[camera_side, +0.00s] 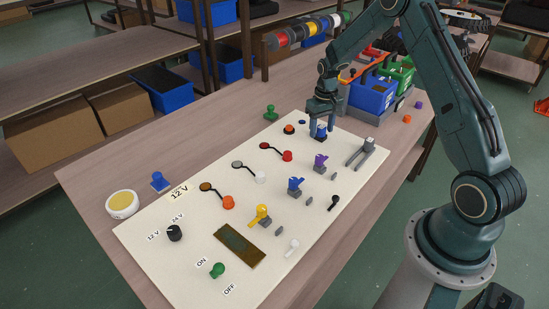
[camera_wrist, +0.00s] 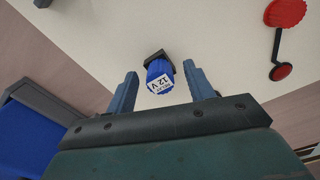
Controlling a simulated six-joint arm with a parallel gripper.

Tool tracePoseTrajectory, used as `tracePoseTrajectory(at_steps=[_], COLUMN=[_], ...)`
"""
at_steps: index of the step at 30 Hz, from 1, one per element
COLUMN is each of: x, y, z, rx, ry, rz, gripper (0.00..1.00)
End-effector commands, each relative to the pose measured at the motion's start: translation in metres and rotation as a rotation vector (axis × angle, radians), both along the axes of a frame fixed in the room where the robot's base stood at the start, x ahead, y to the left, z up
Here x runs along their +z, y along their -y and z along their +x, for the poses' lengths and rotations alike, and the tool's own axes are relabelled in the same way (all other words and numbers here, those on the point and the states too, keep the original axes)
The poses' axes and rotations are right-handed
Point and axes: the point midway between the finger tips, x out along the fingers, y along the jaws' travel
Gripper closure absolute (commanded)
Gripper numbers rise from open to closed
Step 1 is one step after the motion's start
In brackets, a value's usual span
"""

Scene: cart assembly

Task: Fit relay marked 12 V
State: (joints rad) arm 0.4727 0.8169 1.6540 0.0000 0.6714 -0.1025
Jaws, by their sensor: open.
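The blue relay (camera_wrist: 160,78) with a white label reading 12 V stands in a black socket (camera_wrist: 154,57) on the cream board (camera_side: 185,255). In the side view the relay (camera_side: 320,134) is partly hidden below my gripper (camera_side: 321,125), near the board's far end. In the wrist view my gripper (camera_wrist: 160,76) is open, with one finger on each side of the relay. Gaps show between the fingers and the relay, so it is not clamped. How deep the relay sits in the socket cannot be told.
A red knob (camera_side: 287,156), a purple part (camera_side: 320,161), a blue part (camera_side: 295,185) and a grey fork-shaped part (camera_side: 360,153) stand on the board nearby. A blue bin (camera_side: 371,94) stands behind my gripper. A green part (camera_side: 270,112) stands on the table beside the board.

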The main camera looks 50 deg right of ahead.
Motion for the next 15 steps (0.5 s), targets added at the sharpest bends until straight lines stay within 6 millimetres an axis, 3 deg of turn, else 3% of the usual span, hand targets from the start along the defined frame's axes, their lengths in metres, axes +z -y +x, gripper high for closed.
tracePoseTrajectory(at_steps=[8, 15], x=[0.004, 0.025], y=[0.000, 0.000], z=[0.000, 0.001], rx=[0.000, 0.000], ry=[0.002, 0.004], rz=[-0.001, -0.001], gripper=[0.47, 0.47])
